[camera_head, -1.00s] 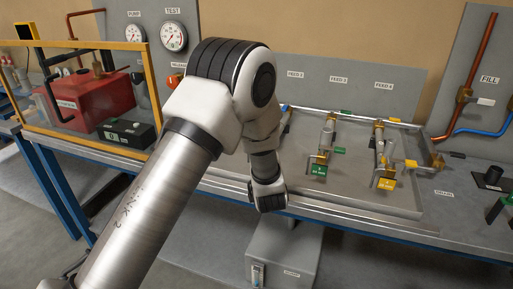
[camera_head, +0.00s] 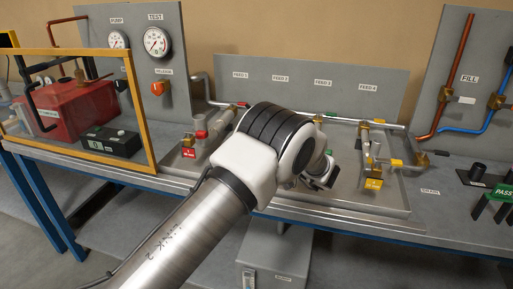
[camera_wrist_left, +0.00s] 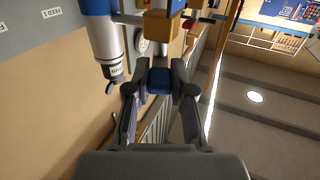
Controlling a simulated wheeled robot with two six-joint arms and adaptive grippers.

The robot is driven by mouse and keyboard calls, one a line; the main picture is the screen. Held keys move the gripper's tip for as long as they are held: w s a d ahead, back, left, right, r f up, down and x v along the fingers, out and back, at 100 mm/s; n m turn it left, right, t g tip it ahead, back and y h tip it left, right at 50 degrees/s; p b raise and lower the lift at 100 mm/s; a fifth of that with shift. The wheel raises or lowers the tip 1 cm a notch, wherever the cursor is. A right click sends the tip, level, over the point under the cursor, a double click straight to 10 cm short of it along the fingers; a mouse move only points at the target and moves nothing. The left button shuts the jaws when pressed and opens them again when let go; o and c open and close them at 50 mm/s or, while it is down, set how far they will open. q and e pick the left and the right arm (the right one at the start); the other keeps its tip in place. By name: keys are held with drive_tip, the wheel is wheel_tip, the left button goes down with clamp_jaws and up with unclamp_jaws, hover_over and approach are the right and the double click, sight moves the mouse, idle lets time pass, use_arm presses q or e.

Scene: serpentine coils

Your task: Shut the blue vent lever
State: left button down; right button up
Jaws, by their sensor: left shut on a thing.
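In the left wrist view, my left gripper (camera_wrist_left: 158,84) has its two dark fingers closed on a small blue block, which I take to be the blue vent lever (camera_wrist_left: 159,78). A yellow-brass block (camera_wrist_left: 161,27) sits just beyond the fingertips. A silver cylinder with a blue upper part (camera_wrist_left: 101,35) stands to the left of them. In the head view, the gripper's dark parts (camera_head: 323,180) show only partly, low behind my arm's elbow over the grey tray (camera_head: 400,208). The blue lever is hidden there behind my arm. My right gripper is in neither view.
A red-tagged valve (camera_head: 189,153) stands left of my arm and a yellow-tagged valve (camera_head: 373,183) right of it. A pipe (camera_head: 345,121) runs along the back. A yellow-framed guard (camera_head: 140,105) stands at left. A grey box (camera_head: 272,262) is below the bench.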

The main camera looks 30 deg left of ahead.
use_arm(q)
drive_tip(key=shift+w+r+g, duration=0.1)
drive_tip(key=shift+g, duration=0.2)
drive_tip(key=c, duration=1)
unclamp_jaws()
drive_tip(key=shift+a, duration=0.1)
